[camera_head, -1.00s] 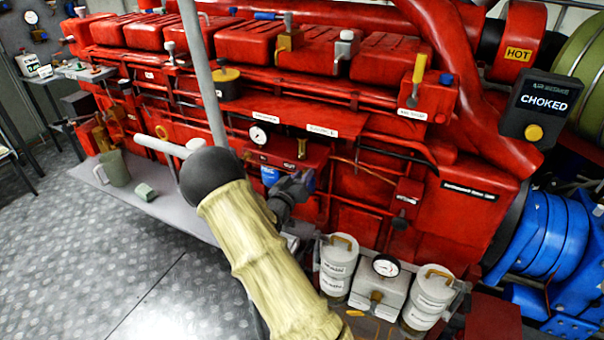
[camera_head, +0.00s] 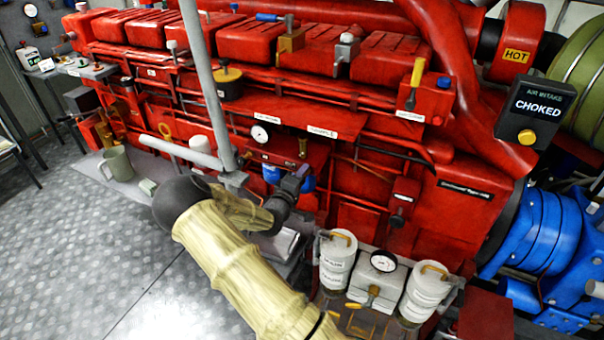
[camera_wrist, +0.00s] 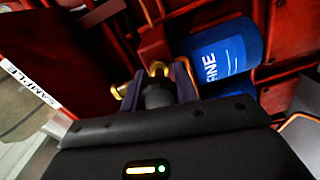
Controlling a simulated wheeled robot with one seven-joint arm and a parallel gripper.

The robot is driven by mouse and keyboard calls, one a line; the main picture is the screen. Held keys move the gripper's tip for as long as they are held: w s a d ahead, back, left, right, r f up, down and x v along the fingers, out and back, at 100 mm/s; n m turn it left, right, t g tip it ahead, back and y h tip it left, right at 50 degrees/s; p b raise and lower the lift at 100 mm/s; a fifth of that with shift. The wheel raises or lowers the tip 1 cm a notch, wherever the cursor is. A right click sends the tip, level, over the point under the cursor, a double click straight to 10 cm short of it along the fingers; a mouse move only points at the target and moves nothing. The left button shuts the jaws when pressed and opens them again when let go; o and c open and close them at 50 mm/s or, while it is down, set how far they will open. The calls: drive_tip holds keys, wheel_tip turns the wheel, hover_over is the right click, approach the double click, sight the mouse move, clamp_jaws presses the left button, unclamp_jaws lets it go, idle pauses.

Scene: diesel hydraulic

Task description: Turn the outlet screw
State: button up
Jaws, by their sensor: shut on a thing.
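My gripper (camera_wrist: 158,74) points at the red engine front (camera_head: 348,190). In the wrist view its two dark fingers close around a dark knob (camera_wrist: 157,95), which I take to be the outlet screw. In the head view my gripper (camera_head: 298,176) is beside a blue canister (camera_head: 271,174), low on the engine; the screw itself is hidden there. The canister also shows in the wrist view (camera_wrist: 226,50), just right of the fingers.
White canisters (camera_head: 338,258) and a gauge box (camera_head: 377,282) stand at lower right. A grey mug (camera_head: 118,164) is on the ledge.

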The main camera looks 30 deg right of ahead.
drive_tip(key=shift+w+a+f+n, duration=0.1)
drive_tip(key=shift+n, duration=1.3)
drive_tip(key=o, duration=1)
drive_tip(key=b+v, duration=0.2)
drive_tip(key=v, duration=1.5)
drive_tip(key=shift+s+a, duration=0.15)
drive_tip(key=shift+s, duration=0.1)
